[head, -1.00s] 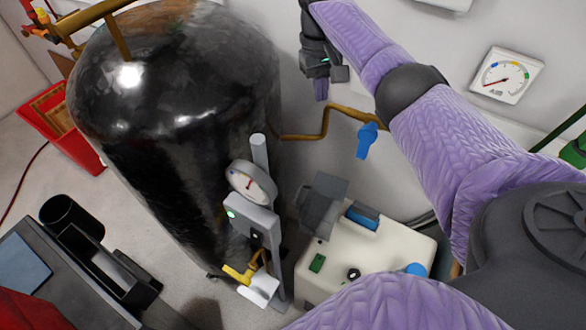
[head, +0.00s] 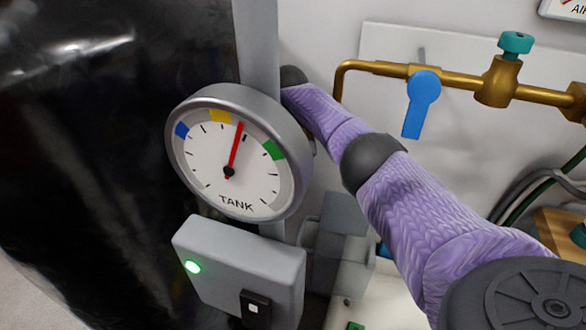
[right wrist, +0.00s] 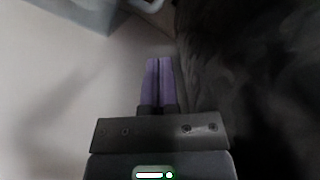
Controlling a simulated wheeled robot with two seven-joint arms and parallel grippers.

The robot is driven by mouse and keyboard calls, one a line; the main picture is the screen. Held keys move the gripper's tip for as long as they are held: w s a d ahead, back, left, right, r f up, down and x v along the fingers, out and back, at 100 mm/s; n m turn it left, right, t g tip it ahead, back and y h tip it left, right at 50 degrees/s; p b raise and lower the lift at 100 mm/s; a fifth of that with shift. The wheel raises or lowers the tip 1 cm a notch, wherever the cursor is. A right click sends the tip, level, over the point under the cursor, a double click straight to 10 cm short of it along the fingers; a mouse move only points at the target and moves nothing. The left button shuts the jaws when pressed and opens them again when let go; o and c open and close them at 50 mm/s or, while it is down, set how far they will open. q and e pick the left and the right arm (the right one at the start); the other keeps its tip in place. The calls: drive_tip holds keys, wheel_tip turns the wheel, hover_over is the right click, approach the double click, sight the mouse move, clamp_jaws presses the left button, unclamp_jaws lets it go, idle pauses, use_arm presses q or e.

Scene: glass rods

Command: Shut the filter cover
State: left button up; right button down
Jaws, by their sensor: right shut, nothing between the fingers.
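A grey flap (head: 342,213) stands raised on a dark grey housing (head: 325,262) on the white machine, low in the middle of the head view; it looks like the filter cover, standing open. The gauge box and my right arm hide part of it. My right arm comes in from the right and passes above and behind the flap; its far end is hidden behind the tank gauge in the head view. In the right wrist view my right gripper (right wrist: 158,82) is shut and empty, with its purple fingers together. My left gripper is not in view.
The TANK gauge (head: 238,155) and a grey box (head: 238,265) with a green light stand on a post before the black tank (head: 90,150). A brass pipe (head: 450,78) with a blue lever (head: 422,100) runs along the wall. The tank also fills the right wrist view's right side (right wrist: 250,70).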

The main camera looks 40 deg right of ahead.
drive_tip(key=b+x, duration=0.2)
drive_tip(key=x, duration=0.6)
drive_tip(key=shift+s+f+b, duration=0.15)
drive_tip(key=shift+f+b, duration=0.1)
drive_tip(key=shift+b, duration=0.1)
